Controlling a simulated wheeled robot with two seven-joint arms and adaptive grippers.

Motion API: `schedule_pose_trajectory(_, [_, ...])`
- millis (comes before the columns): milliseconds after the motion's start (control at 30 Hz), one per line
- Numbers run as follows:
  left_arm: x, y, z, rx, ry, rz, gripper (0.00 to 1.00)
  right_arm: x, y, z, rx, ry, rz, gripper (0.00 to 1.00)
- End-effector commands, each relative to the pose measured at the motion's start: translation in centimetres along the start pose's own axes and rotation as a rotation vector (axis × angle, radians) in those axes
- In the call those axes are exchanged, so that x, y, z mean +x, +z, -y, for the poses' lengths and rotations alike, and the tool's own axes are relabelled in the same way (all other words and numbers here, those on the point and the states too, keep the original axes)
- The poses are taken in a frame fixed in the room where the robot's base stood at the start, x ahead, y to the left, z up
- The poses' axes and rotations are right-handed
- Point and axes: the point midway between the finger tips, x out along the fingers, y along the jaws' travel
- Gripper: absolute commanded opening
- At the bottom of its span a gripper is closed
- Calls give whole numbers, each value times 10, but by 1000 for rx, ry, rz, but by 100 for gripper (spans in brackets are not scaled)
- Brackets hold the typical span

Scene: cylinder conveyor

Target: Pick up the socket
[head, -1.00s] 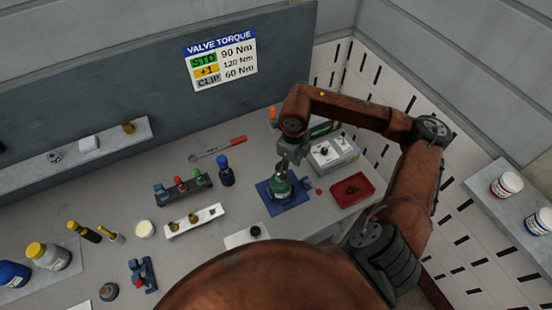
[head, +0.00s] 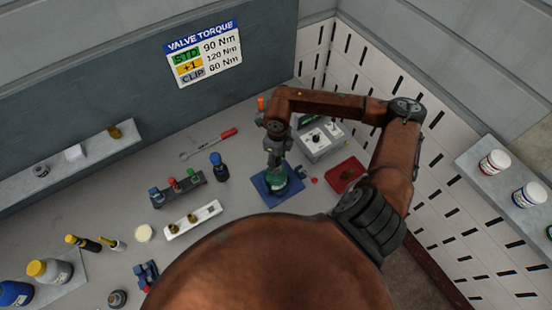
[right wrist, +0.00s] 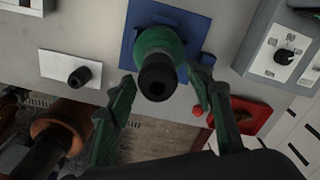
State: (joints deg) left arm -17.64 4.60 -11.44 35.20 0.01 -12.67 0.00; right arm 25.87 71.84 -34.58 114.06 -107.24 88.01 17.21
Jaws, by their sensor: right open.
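A small black cylindrical piece (right wrist: 80,76), which looks like the socket, stands on a white plate (right wrist: 55,62) at the left of the right wrist view. In the head view my arm hides it. My right gripper (head: 276,166) is open above a green part with a black top (right wrist: 155,60), which stands on a blue base (head: 262,183). In the right wrist view the gripper's fingers (right wrist: 162,84) are spread on either side of the green part. I cannot tell whether they touch it. The black piece is to the left of the fingers. My left gripper is not in view.
A grey box with a knob (head: 322,138) and a red tray (head: 345,173) stand right of the blue base.

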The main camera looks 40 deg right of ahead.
Motion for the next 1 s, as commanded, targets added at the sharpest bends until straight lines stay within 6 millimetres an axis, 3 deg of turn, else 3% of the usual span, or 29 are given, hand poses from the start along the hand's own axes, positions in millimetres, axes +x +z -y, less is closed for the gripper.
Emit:
schedule_pose_trajectory(133, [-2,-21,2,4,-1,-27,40,6,1,0,-1,-1,0,48])
schedule_pose_trajectory(300, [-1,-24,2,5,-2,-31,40,6,1,-1,-3,-1,0,47])
schedule_pose_trajectory(700, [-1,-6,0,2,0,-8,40,6,2,-1,-3,0,0,20])
schedule_pose_trajectory(1000, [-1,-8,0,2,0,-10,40,6,2,-1,-3,-1,1,0])
